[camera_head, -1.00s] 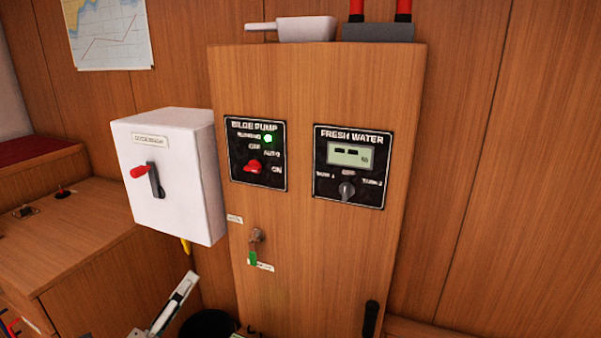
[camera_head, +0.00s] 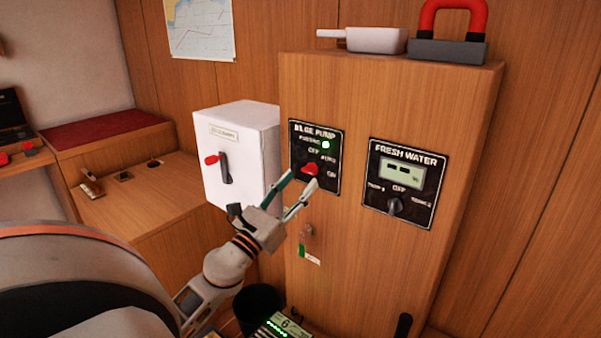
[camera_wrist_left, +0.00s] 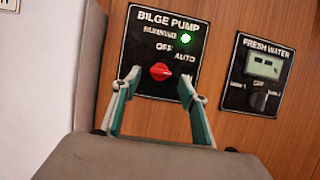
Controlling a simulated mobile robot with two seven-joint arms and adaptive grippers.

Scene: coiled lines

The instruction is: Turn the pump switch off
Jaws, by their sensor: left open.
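The bilge pump panel (camera_head: 303,141) is a black plate on the front of the wooden cabinet, marked OFF, AUTO and ON. Its red switch knob (camera_head: 310,170) sits below the OFF mark; a green running light (camera_head: 326,145) is lit. In the left wrist view the red knob (camera_wrist_left: 160,71) lies ahead, between the fingers in the picture. My left gripper (camera_head: 301,184) is open, its fingers up at the panel's lower part, close to the knob. I cannot tell whether they touch it. My right gripper is not in view.
A white box (camera_head: 262,130) with a red-handled lever stands left of the panel. The fresh water panel (camera_head: 402,182) is to the right. A key with a green tag (camera_head: 302,249) hangs below. A dark bucket (camera_head: 258,302) is on the floor.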

